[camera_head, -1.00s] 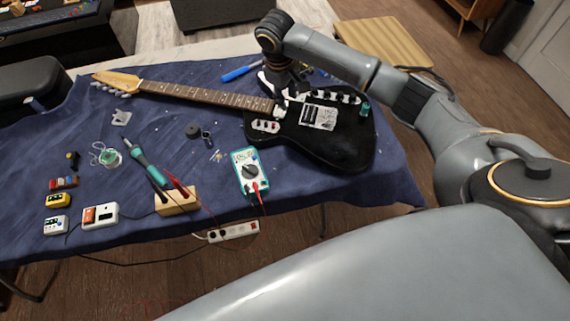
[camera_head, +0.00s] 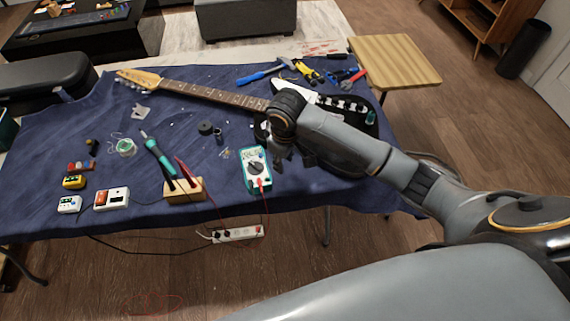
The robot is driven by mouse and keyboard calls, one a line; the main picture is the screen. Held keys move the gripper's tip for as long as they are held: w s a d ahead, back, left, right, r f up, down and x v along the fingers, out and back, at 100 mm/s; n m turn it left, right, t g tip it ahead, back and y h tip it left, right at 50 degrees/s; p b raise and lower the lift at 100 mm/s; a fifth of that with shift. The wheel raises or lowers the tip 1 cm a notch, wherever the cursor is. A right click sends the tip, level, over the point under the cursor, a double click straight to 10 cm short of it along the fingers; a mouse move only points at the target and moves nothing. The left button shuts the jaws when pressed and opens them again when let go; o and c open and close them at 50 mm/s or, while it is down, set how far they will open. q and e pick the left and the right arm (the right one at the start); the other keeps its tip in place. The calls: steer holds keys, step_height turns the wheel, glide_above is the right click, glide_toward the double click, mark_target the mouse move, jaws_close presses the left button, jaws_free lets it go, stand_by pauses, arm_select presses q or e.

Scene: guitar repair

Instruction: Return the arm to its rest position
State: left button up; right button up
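My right arm reaches in from the right across the guitar body, with its wrist bent downward. My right gripper (camera_head: 281,160) hangs below the wrist, over the near edge of the guitar body and just right of the multimeter's top. Its fingers are small and dark, so I cannot tell whether they are open or shut. My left gripper is not in view. The black electric guitar (camera_head: 213,95) lies on the blue-covered table, neck to the left. My arm hides much of its body.
A teal multimeter (camera_head: 257,168) and a soldering iron (camera_head: 156,153) with a wooden block (camera_head: 184,190) lie on the blue cloth (camera_head: 60,135). Pliers and other hand tools (camera_head: 300,70) lie behind the guitar. A wooden stool (camera_head: 395,60) stands at the back right.

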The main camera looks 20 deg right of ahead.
steer(key=shift+s+a+f, duration=0.1)
steer(key=shift+s+a, duration=0.05)
steer(key=shift+s, duration=0.1)
stand_by(0.4)
steer(key=s+a+f+m+t+y, duration=0.1)
steer(key=s+a, duration=0.2)
steer(key=s, duration=0.3)
steer(key=s+a+f+y, duration=0.1)
steer(key=s+a+f, duration=0.15)
steer(key=s, duration=0.35)
steer(key=s+d+r+m+t+h, duration=0.1)
steer(key=s+d+r+m, duration=0.1)
steer(key=s+d, duration=0.3)
steer(key=s+d+r+m+h, duration=0.1)
steer(key=s+d+m, duration=0.1)
steer(key=s, duration=0.5)
step_height(320, 180, down, 25)
steer(key=g, duration=0.1)
steer(key=s+d+f+g, duration=0.1)
steer(key=s+d+f, duration=0.2)
steer(key=s+f, duration=1.4)
steer(key=shift+s+f+n+g, duration=0.2)
steer(key=shift+s+n+g, duration=0.1)
steer(key=shift+s+n, duration=0.15)
